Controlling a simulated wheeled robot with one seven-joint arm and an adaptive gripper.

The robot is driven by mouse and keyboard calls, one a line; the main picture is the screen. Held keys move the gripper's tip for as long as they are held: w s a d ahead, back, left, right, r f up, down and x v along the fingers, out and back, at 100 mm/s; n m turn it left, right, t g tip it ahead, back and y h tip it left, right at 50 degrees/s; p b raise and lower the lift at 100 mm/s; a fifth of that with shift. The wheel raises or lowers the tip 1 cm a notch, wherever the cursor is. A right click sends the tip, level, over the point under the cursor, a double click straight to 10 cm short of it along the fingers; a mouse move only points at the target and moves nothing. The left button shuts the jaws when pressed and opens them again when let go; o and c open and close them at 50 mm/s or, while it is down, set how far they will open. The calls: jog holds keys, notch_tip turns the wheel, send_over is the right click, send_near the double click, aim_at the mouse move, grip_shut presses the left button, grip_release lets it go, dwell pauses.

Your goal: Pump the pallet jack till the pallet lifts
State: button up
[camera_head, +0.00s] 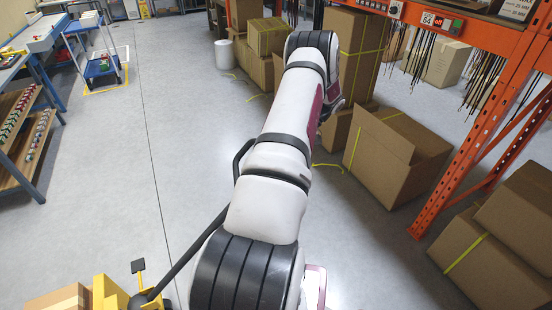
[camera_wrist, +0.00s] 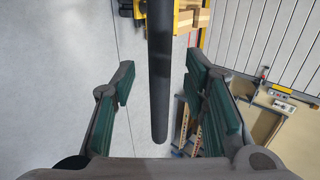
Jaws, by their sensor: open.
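The pallet jack (camera_head: 110,294) is yellow and stands at the lower left of the head view, partly cut off by the frame edge. Its black handle shaft (camera_head: 193,248) slants up to the right, and its looped end passes partly behind my arm. In the wrist view the black handle (camera_wrist: 159,85) runs down from the top centre between the fingers. My gripper (camera_wrist: 160,100) is open, with its green-padded fingers on both sides of the handle and visible gaps. My gripper is hidden in the head view. The pallet cannot be made out clearly.
Cardboard boxes (camera_head: 58,299) show beside the jack. An orange rack (camera_head: 460,135) with open cartons (camera_head: 395,152) stands at the right. A workbench with shelves (camera_head: 25,130) and a blue cart (camera_head: 101,66) are at the left. The grey floor between is clear.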

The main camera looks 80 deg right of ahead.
jog(key=v, duration=0.9)
